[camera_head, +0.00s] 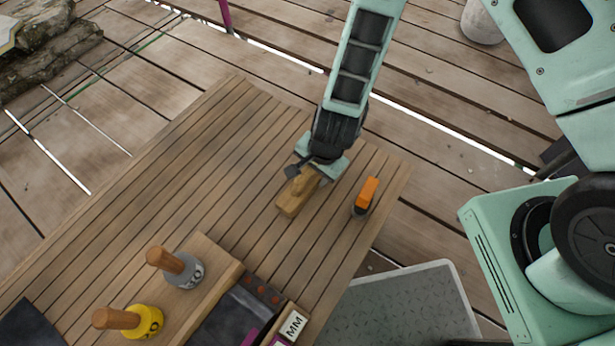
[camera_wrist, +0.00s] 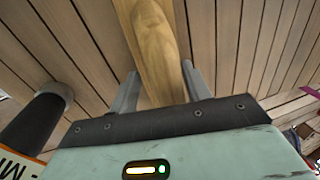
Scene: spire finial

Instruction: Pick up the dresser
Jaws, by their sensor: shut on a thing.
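The dresser (camera_head: 290,203) is a pale brown wooden tool with a blocky body and a narrower handle part, at the right part of the slatted wooden table. My gripper (camera_head: 312,175) is over it from behind and shut on it. In the wrist view the dresser's rounded wood (camera_wrist: 152,38) runs between the two grey fingers of my gripper (camera_wrist: 161,84). Its near end is hidden by the gripper body. I cannot tell whether it touches the slats or is slightly above them.
Two wooden-handled tools, one grey (camera_head: 182,268) and one yellow (camera_head: 145,320), stand at the front left. A dark tray (camera_head: 235,315) is beside them. The slatted table's (camera_head: 215,130) back left is clear.

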